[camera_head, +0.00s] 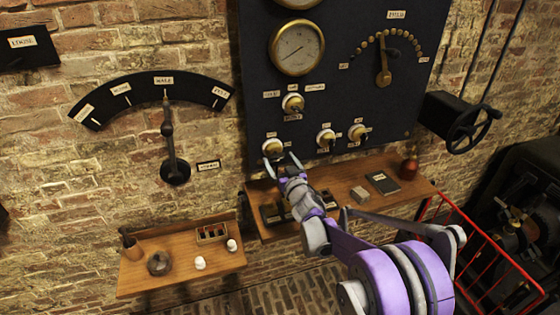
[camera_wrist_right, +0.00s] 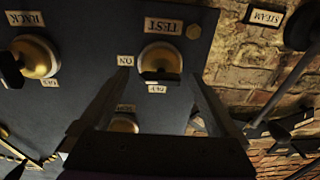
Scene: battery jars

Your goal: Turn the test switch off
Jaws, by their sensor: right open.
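The wrist picture is upside down. An ON label (camera_wrist_right: 125,60) and an OFF label (camera_wrist_right: 157,88) sit by the knob; which one the handle points to is hard to tell. In the head view the test switch (camera_head: 272,147) is at the panel's lower left. My right gripper (camera_head: 283,161) is open just in front of it, its fingers (camera_wrist_right: 160,76) on either side of the knob, with no clear contact. My left gripper is out of view.
Other brass switches (camera_head: 326,137) sit to the right and above on the panel (camera_head: 255,60). A wooden shelf (camera_head: 330,185) with small items juts out below it. A big lever (camera_head: 170,140) stands on the brick wall at left, and a handwheel (camera_head: 470,125) at right.

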